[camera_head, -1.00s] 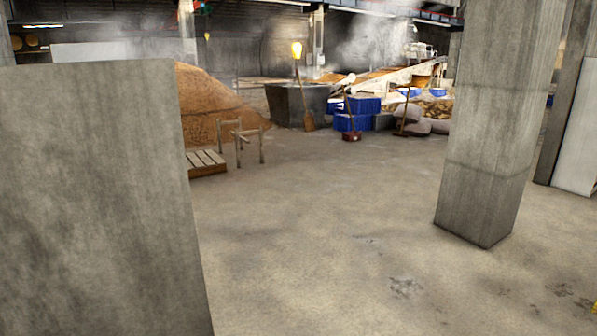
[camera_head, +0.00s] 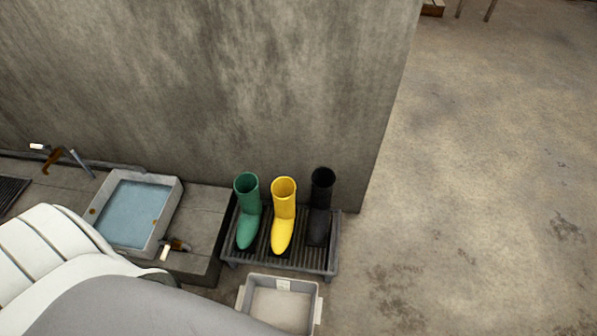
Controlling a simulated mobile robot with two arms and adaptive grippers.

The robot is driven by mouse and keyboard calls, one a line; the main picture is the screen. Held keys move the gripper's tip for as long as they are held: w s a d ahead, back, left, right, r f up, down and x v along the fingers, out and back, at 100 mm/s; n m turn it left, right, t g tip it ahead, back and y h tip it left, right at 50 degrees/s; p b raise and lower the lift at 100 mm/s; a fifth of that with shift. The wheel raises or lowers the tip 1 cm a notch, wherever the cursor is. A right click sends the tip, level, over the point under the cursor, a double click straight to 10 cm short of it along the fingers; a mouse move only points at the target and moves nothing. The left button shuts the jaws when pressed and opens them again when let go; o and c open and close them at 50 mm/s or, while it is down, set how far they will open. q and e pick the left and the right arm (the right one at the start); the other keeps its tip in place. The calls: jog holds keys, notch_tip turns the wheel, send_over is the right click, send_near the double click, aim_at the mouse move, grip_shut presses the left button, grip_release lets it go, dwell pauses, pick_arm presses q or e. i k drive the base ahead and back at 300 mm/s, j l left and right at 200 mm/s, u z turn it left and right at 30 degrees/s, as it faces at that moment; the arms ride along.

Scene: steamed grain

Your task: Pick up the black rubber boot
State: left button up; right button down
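The black rubber boot (camera_head: 320,207) stands upright at the right end of a dark slatted rack (camera_head: 331,262) against a grey concrete wall. A yellow boot (camera_head: 283,215) stands just left of it, and a green boot (camera_head: 248,211) stands left of the yellow one. The boots look apart from one another. A white and grey part of my own body fills the lower left. Neither of my grippers shows in the head view.
A basin of water (camera_head: 134,212) sits in a concrete counter (camera_head: 203,221) left of the rack, with a tap nearby. A light grey bin (camera_head: 317,301) is on the floor in front of the rack. Open floor lies to the right, past the wall's (camera_head: 290,90) end.

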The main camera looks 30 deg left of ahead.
aim_at(323, 179)
jog(key=u, duration=0.65)
jog(key=l+u, duration=0.35)
jog(key=l, duration=0.2)
jog(key=l+u, duration=0.4)
jog(key=l, duration=0.2)
jog(key=k+l+u, duration=0.15)
jog(key=l+u, duration=0.2)
jog(key=l, duration=0.15)
jog(key=i+l+u, duration=0.3)
jog(key=u, duration=0.15)
jog(key=i+l+u, duration=0.2)
jog(key=l+u, duration=0.25)
